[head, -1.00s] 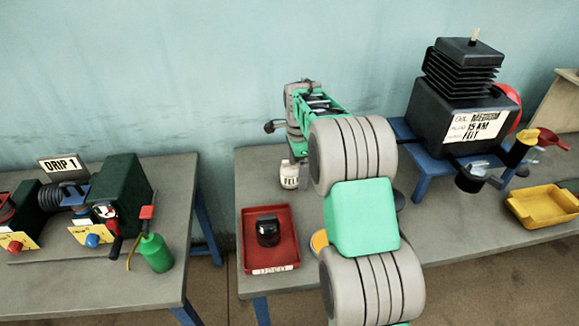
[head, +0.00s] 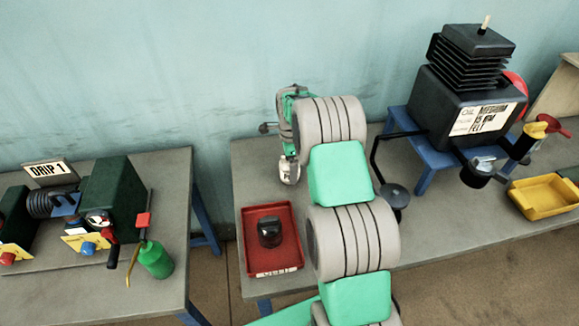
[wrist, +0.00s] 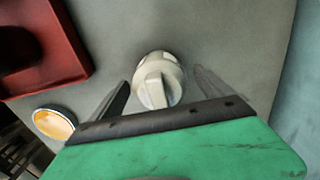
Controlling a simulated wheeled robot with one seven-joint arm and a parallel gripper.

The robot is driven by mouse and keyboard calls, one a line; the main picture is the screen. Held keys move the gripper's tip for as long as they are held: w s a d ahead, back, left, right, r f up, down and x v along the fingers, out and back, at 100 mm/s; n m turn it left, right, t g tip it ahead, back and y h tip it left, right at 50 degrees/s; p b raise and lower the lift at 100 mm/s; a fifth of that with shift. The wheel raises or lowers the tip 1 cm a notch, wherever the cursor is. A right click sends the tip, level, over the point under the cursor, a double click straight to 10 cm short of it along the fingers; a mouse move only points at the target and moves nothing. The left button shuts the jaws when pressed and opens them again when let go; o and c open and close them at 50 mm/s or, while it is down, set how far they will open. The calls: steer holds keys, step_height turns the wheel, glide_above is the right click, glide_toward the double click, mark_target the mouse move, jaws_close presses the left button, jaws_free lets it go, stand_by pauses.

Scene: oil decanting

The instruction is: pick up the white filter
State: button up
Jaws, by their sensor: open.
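The white filter (wrist: 157,82) is a short pale cylinder with a raised ridge on top. In the wrist view it stands upright on the grey bench between my two fingers. In the head view the filter (head: 289,174) is near the back left of the bench, partly covered by the end of my arm. My gripper (wrist: 163,86) is open, with one finger on each side of the filter. I cannot tell whether either finger touches it. In the head view my fingers are too small to make out.
A red tray (head: 285,268) holding a black part (head: 269,232) lies in front of the filter. A round orange-topped item (wrist: 54,124) is near the tray in the wrist view. A black machine (head: 466,105) on a blue stand and a yellow tray (head: 547,197) are to the right.

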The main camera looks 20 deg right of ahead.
steer(key=shift+a, duration=0.1)
steer(key=c, duration=1.7)
steer(key=shift+c, duration=0.2)
steer(key=shift+r, duration=0.1)
